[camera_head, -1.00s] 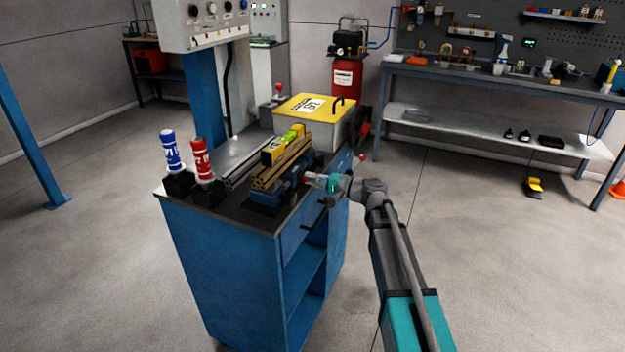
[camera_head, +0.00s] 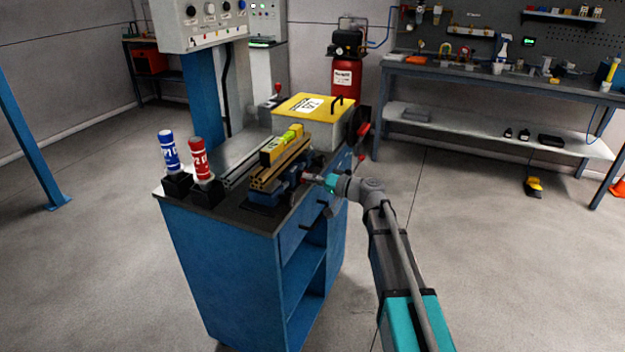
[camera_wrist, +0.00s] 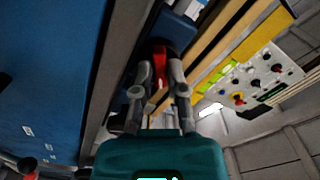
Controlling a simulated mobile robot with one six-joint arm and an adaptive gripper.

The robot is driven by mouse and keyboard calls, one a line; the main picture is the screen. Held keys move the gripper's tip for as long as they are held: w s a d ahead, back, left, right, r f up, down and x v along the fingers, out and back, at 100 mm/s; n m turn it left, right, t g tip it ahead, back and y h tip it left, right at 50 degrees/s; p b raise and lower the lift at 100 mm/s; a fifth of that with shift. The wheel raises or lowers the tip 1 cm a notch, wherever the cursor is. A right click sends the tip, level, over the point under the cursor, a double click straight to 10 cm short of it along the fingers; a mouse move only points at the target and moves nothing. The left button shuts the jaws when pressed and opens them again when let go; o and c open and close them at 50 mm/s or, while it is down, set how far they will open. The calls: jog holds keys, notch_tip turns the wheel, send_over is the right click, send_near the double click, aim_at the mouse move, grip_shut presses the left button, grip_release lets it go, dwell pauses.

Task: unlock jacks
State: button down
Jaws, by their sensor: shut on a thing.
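My gripper (camera_head: 307,178) is at the right side of a blue clamp-like fixture (camera_head: 265,197) on the blue cabinet's top. In the wrist view my gripper (camera_wrist: 162,75) has its two fingers closed around a red part (camera_wrist: 160,58), which looks like a handle or knob. The fingers hide part of it, and what it joins to is dark. In the head view this red part is too small to make out clearly. I cannot tell which parts are the jacks.
Brass-coloured rails (camera_head: 266,177) with a yellow level (camera_head: 283,146) lie above the fixture. A blue canister (camera_head: 169,151) and a red canister (camera_head: 200,159) stand at the left. A yellow-lidded box (camera_head: 308,107) is behind.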

jog(key=n, duration=0.6)
jog(key=shift+a+n, duration=0.15)
jog(key=shift+n, duration=0.15)
jog(key=n, duration=0.5)
dwell(0.4)
jog(key=c, duration=1)
grip_release()
jog(key=shift+a, duration=0.1)
jog(key=shift+o, duration=0.2)
jog(key=shift+s+d, duration=0.1)
jog(key=shift+d, duration=0.2)
jog(key=v, duration=1.1)
jog(key=shift+d, duration=0.3)
jog(key=shift+s, duration=0.1)
